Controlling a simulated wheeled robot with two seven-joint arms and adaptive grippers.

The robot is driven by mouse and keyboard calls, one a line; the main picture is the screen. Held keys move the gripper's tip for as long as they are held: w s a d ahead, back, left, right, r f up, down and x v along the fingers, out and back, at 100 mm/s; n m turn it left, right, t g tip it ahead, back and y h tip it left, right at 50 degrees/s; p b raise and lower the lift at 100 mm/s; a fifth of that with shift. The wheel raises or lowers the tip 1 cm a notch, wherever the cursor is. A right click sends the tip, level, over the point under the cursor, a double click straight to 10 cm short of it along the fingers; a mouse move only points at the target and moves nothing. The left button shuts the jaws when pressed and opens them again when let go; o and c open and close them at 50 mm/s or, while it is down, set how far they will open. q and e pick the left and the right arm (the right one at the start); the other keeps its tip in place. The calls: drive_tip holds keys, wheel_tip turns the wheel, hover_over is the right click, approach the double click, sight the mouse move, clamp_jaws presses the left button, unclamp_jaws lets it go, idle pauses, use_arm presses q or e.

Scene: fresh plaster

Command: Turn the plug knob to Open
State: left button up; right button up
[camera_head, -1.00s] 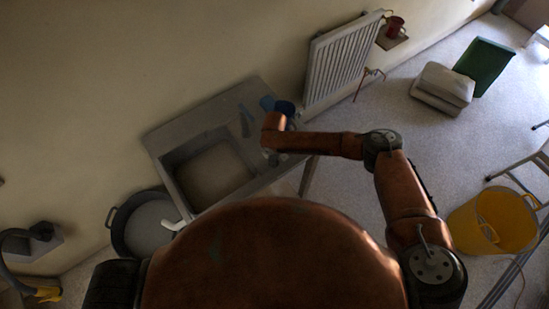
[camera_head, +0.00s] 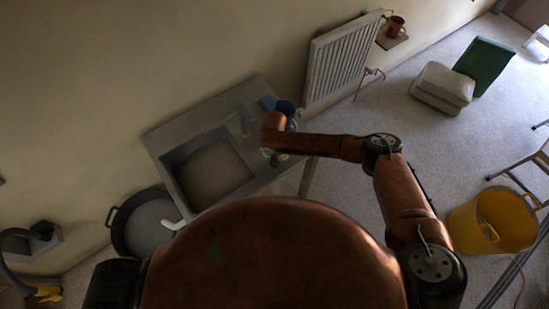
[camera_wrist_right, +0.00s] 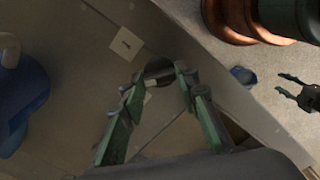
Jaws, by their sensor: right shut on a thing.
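A dark round plug knob (camera_wrist_right: 157,66) is on the grey sink deck in the right wrist view. A pale pointer or strip shows beside it. My right gripper (camera_wrist_right: 161,80) has its green-padded fingers on either side of the knob and is shut on it. A small white label (camera_wrist_right: 127,43) with a dark mark lies beside the knob; its mark is too small to read. A second pale label is partly hidden by a finger. In the head view my right wrist hides the knob at the right end of the sink (camera_head: 165,142). My left gripper (camera_wrist_right: 281,86) shows open and empty at the right wrist view's edge.
A blue mug (camera_wrist_right: 20,100) stands on the deck close to the right gripper. A radiator (camera_head: 341,58) is on the wall. A black tub (camera_head: 116,232) stands left of the sink, a yellow bucket (camera_head: 492,220) at the right.

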drive_tip(key=shift+w, duration=0.1)
drive_tip(key=o, duration=1.1)
drive_tip(key=shift+o, duration=0.2)
drive_tip(key=shift+r, duration=0.15)
wheel_tip(320, 180, up, 12)
